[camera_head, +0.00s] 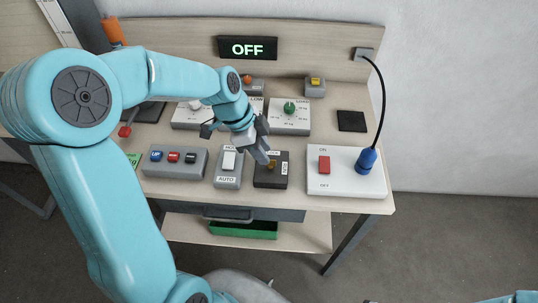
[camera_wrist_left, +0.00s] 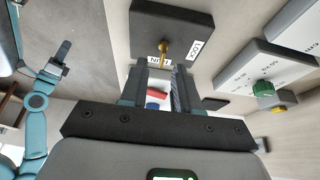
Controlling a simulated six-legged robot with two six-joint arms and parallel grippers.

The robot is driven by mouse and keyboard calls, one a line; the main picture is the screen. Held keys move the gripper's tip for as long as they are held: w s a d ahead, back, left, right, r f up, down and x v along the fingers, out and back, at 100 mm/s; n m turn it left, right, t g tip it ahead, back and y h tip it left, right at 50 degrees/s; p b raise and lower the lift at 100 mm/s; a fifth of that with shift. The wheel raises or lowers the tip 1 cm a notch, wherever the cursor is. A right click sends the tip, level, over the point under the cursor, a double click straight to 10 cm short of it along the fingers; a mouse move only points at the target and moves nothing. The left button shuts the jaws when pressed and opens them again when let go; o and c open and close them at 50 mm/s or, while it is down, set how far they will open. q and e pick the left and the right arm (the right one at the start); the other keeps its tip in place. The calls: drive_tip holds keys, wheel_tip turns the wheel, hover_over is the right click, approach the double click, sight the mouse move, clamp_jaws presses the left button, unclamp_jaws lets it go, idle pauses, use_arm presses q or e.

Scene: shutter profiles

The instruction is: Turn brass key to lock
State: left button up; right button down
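The key switch is a dark box (camera_head: 267,181) at the front of the bench, with a small brass key (camera_head: 271,164) on its top. In the left wrist view the brass key (camera_wrist_left: 165,48) stands out from the dark box (camera_wrist_left: 180,22), beside labels that seem to read RUN and LOCK. My left gripper (camera_head: 262,152) is above the box in the head view. In the left wrist view its fingers (camera_wrist_left: 161,72) are apart, with the key just beyond the tips and nothing held. My right gripper (camera_wrist_left: 62,48) shows small at the left; its fingers are unclear.
Left of the key box are a rocker switch (camera_head: 228,166) and a box with several buttons (camera_head: 175,160). Right of it is a white plate with a red switch (camera_head: 324,164) and a blue plug (camera_head: 367,160). A green-knob dial (camera_head: 289,107) stands behind. The sign (camera_head: 248,48) reads OFF.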

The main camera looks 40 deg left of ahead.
use_arm(q)
drive_tip(key=x, duration=0.3)
drive_tip(key=shift+w+f, duration=0.2)
drive_tip(key=shift+f, duration=0.15)
drive_tip(key=shift+d+f, duration=0.1)
clamp_jaws()
drive_tip(key=shift+f, duration=0.1)
